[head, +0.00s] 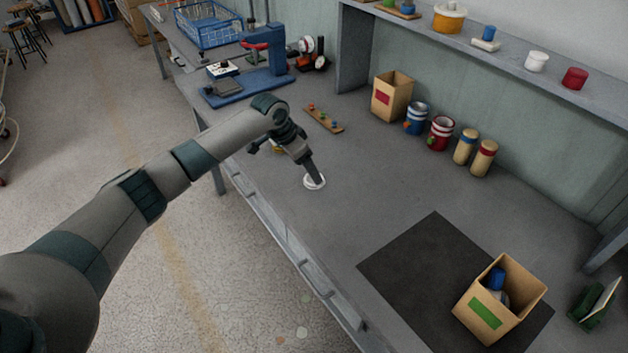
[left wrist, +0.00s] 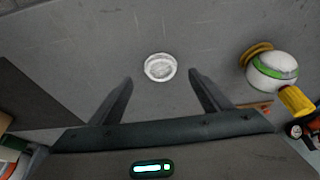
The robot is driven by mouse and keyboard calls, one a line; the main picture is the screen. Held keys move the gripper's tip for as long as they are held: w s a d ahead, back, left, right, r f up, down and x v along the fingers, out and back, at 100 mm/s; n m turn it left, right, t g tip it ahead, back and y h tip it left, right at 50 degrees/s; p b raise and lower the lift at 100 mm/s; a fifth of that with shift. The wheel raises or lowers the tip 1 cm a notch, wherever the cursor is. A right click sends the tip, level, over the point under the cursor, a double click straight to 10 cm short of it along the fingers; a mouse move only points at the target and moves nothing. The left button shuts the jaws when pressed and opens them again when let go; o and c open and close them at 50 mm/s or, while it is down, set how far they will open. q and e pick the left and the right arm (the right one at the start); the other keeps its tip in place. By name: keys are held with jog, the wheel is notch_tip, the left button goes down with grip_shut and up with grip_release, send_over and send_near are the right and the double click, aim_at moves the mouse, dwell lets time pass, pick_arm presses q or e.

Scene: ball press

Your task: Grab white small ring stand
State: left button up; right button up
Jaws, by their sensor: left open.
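The white small ring stand (head: 312,185) is a low round piece lying flat on the grey bench near its front edge. In the left wrist view the ring stand (left wrist: 160,67) lies just beyond the fingertips, about midway between them. My left gripper (head: 314,175) points down above the ring stand and partly hides it in the head view. Its two fingers stand apart with nothing between them in the left wrist view (left wrist: 160,78). My right gripper is not in view.
A white ball with a green band and yellow parts (left wrist: 272,68) is right of the ring in the wrist view. A blue press (head: 262,65) stands farther back. A dark mat (head: 410,262) bears an open box (head: 488,318). The bench between ring and mat is clear.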

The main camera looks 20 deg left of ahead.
aim_at(311, 182)
pick_arm(q)
jog(key=shift+w+d+f, duration=0.1)
jog(key=shift+f, duration=0.15)
jog(key=p+x, duration=0.1)
jog(key=x, duration=0.2)
jog(key=shift+w+d+f+p, duration=0.1)
jog(key=shift+w+f+p, duration=0.15)
jog(key=shift+p, duration=0.15)
jog(key=shift+w+f, duration=0.1)
jog(key=shift+f, duration=0.3)
jog(key=c, duration=1.1)
